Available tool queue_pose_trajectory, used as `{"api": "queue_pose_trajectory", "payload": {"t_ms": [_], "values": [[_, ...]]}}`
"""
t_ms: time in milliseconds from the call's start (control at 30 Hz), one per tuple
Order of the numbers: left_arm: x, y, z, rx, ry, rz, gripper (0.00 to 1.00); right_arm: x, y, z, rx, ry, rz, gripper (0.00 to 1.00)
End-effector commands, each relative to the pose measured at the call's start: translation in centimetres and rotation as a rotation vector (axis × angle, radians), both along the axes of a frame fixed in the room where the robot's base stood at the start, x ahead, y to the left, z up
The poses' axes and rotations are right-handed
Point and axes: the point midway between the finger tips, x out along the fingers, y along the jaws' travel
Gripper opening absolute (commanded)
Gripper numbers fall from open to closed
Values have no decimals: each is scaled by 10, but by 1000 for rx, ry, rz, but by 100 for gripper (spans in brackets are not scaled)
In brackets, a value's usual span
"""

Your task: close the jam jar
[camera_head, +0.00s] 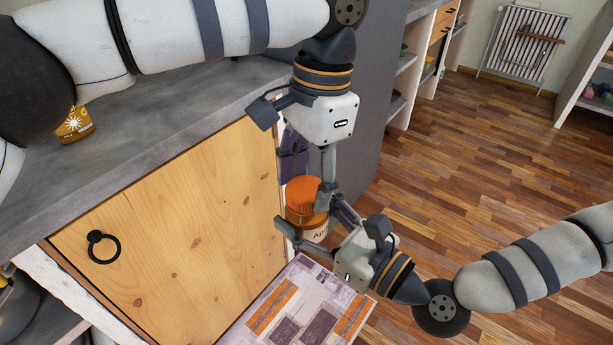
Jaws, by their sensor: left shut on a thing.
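The jam jar (296,217) is held upright in front of the wooden cabinet door, with a pale label partly showing "Ap". Its orange lid (303,191) is at the jar's top; I cannot tell whether it is seated or turned tight. My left gripper (308,178) points down from above and is shut on the lid, one finger on each side. My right gripper (307,214) reaches in from the lower right, with its fingers on opposite sides of the jar's body, shut on it. The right fingers and hand hide part of the jar.
A grey counter (180,105) runs along the left, with an orange package (75,125) on it, partly behind my arm. Below is the cabinet door (185,235) with a black ring handle. Open wooden floor (470,170) is at the right.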

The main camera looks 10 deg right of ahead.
Motion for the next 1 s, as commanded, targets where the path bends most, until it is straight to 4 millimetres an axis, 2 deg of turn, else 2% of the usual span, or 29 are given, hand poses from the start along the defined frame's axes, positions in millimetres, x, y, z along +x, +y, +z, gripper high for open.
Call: {"api": "queue_pose_trajectory", "payload": {"t_ms": [100,333,367,400,433,733,1000], "values": [[0,0,1,0,-3,-53,43,0,0,1,1,-1,0,0],[0,0,1,0,-3,-52,43,0,0,0,1,-1,0,0],[0,0,1,0,-3,-52,58,0,0,0,1,-1,1,0],[1,0,1,0,-3,-52,67,0,0,0,1,-1,1,0],[0,0,1,0,-3,-52,71,0,0,1,1,-1,0,0],[0,0,2,-1,-1,-50,71,0,0,1,1,-3,0,0],[-1,-2,37,-3,0,-53,71,0,0,1,1,-3,0,0]]}}
